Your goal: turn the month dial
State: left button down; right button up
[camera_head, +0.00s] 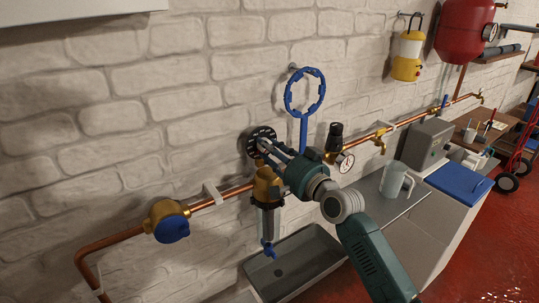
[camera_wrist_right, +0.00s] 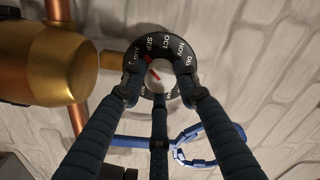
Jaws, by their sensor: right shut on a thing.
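The month dial (camera_head: 256,134) is a round black disc at the white brick wall, above the brass filter head (camera_head: 266,184). In the right wrist view the dial (camera_wrist_right: 167,43) shows white month letters, with AUG, SEP, OCT and NOV readable, around a pale centre knob with red marks. My right gripper (camera_head: 262,146) reaches the dial from the front right. My left gripper is not in view.
A blue ring wrench (camera_head: 304,118) hangs just right of the dial. A copper pipe (camera_head: 235,191) runs along the wall with a blue-capped brass valve (camera_head: 171,226) and a pressure gauge (camera_head: 345,161). A grey sink (camera_head: 290,262) and a clear jug (camera_head: 396,181) are below.

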jog(key=shift+n+b, duration=0.45)
jog(key=shift+n, duration=0.65)
jog(key=o, duration=1.2)
jog(key=shift+c, duration=0.2)
jog(key=shift+s+d, duration=0.1)
jog(key=shift+s, duration=0.05)
jog(key=v, duration=1.1)
jog(key=shift+s+d, duration=0.2)
jog(key=shift+s, duration=0.1)
